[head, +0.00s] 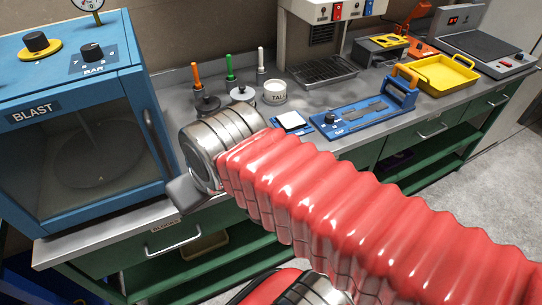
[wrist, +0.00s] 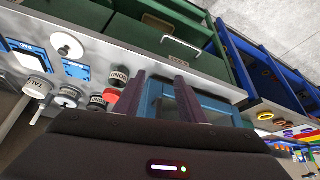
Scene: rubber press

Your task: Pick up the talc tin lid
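The talc tin (head: 275,96) is a white round tin marked TALC, standing on the grey bench in the head view. Its pale lid (head: 275,85) appears to be on top; I cannot see a clear seam. In the wrist view the tin (wrist: 38,88) lies at the far left edge, label partly visible. My gripper (wrist: 160,79) has its two dark fingers spread with nothing between them. It is well to the right of the tin in that view. In the head view my arm hides most of the gripper.
A blue blast cabinet (head: 85,130) stands at the left. Colour-handled tools (head: 230,68) stand behind the tin, left of it. A white square on a blue plate (head: 291,121) and a blue fixture (head: 352,118) lie to its right. Tins marked BOND (wrist: 120,76) stand near my fingers.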

